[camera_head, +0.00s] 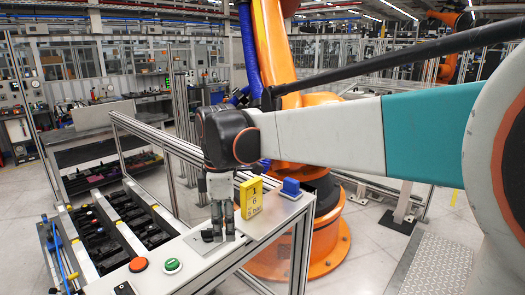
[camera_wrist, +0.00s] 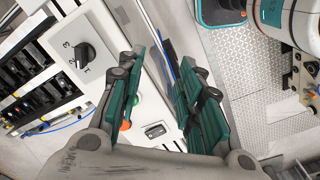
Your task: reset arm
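My gripper (camera_head: 222,232) points down over the white control panel (camera_head: 262,222) in the head view, its fingers close beside a black rotary knob (camera_head: 208,236). In the wrist view the two green-padded fingers of my gripper (camera_wrist: 162,75) stand apart with nothing between them. The knob (camera_wrist: 85,55), with the marks 1, 2 and 3 around it, lies to the left of the fingers, apart from them. My arm stretches from the right side of the head view to the panel.
The panel also bears a red button (camera_head: 138,264), a green button (camera_head: 172,265), a rocker switch (camera_wrist: 155,131), a yellow numbered block (camera_head: 251,198) and a blue block (camera_head: 290,188). An orange industrial robot (camera_head: 275,50) stands behind. A metal rail (camera_head: 165,142) runs behind the panel.

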